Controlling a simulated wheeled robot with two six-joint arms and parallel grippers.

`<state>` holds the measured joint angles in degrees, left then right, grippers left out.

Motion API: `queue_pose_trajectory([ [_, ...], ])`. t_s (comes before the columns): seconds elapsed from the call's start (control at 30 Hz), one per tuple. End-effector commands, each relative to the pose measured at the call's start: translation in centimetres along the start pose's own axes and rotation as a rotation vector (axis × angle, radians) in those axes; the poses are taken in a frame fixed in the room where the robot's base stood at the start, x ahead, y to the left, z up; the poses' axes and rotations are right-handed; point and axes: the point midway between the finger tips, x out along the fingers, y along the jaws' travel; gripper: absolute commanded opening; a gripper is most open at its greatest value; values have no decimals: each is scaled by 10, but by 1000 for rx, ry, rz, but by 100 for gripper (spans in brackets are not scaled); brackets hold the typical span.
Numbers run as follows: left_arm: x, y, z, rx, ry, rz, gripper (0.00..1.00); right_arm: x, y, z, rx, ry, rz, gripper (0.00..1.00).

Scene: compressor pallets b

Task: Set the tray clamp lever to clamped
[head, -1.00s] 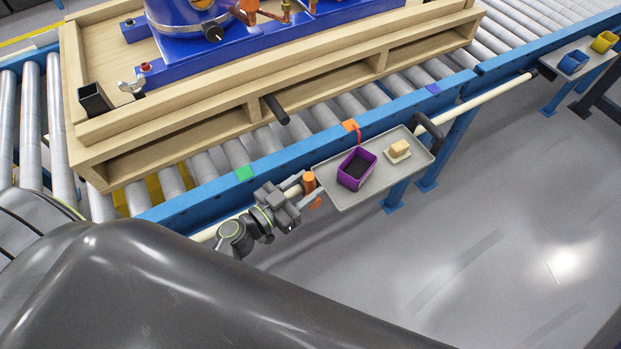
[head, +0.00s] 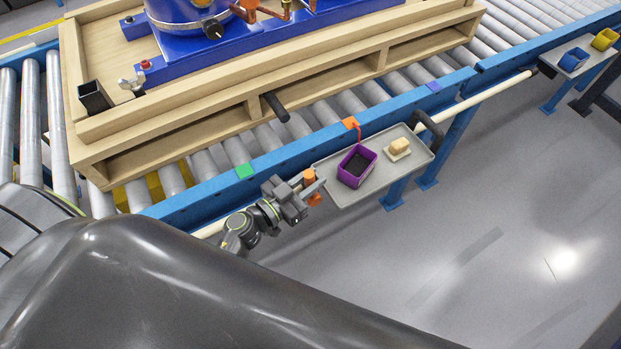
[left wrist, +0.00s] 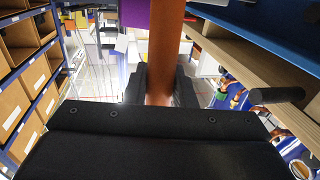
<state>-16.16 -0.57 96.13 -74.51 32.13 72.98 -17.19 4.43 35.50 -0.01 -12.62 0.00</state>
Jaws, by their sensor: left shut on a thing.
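The tray clamp lever (head: 309,177) is a short orange handle at the left end of the grey tray (head: 340,197), beside the pale rail. My left gripper (head: 308,187) is at the lever, with its fingers on either side of it. In the left wrist view the orange lever (left wrist: 166,50) stands upright between the dark fingers of my left gripper (left wrist: 160,88), which is shut on it. The lever's lower part is partly hidden by the fingers. My right gripper is not in view.
The tray holds a purple bin (head: 357,167) and a tan block (head: 399,146) on a white pad. A black handle (head: 429,128) is at its right end. Behind runs the blue conveyor edge (head: 290,147) with a wooden pallet (head: 180,150). Floor in front is clear.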

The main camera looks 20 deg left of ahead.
Motion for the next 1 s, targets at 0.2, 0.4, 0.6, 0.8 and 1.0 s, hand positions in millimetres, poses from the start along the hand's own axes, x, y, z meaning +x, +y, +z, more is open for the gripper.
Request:
queue_pose_trajectory([
  [0.2, -2, 0, 3, -2, 16, 0, 0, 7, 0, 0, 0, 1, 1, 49],
  [0.4, -8, -2, 8, -17, 85, 2, 0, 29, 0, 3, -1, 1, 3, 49],
  [0.6, -19, -4, 13, -39, 205, 4, 0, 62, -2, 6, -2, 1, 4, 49],
  [0.8, -30, -6, 17, -66, 339, 6, 0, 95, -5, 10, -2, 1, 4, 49],
  [1.0, -39, -8, 20, -90, 458, 9, 0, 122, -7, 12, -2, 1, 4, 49],
])
